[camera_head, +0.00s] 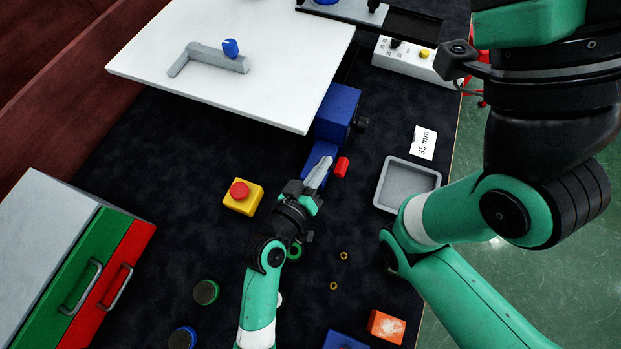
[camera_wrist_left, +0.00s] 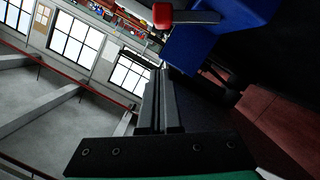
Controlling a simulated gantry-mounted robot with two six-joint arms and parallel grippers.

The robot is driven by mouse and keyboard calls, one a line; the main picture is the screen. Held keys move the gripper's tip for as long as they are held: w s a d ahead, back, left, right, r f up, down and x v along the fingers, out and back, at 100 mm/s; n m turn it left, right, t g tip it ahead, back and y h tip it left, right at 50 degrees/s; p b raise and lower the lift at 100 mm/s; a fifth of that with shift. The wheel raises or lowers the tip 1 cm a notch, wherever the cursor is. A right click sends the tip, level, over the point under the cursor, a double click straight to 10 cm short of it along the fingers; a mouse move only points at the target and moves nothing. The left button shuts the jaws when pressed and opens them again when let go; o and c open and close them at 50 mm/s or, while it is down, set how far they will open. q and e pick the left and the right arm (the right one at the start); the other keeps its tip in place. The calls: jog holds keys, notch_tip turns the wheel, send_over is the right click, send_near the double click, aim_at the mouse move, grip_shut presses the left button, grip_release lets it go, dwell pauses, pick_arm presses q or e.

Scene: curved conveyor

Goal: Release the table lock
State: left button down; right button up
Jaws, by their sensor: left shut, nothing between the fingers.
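A small red handle (camera_head: 341,166) sits beside the blue mount (camera_head: 337,112) under the right edge of the white table plate (camera_head: 250,50). In the left wrist view the red end (camera_wrist_left: 162,15) joins a short dark lever (camera_wrist_left: 195,17) next to the blue body (camera_wrist_left: 225,30). I cannot tell for sure that this lever is the table lock. My left gripper (camera_head: 319,172) is shut and empty, just left of the red handle and over the lower blue part. Its closed fingers (camera_wrist_left: 161,80) also show in the left wrist view, apart from the red end. My right gripper is out of view.
A yellow box with a red button (camera_head: 240,195) stands left of my left gripper. A grey tray (camera_head: 407,185) lies to the right. A grey bracket (camera_head: 215,57) is on the white plate. Green and red drawers (camera_head: 92,270) stand at lower left. My right arm fills the right side.

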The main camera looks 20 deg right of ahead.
pick_arm(q)
jog(key=p+v, duration=0.1)
jog(key=v, duration=0.6)
jog(key=shift+s, duration=0.25)
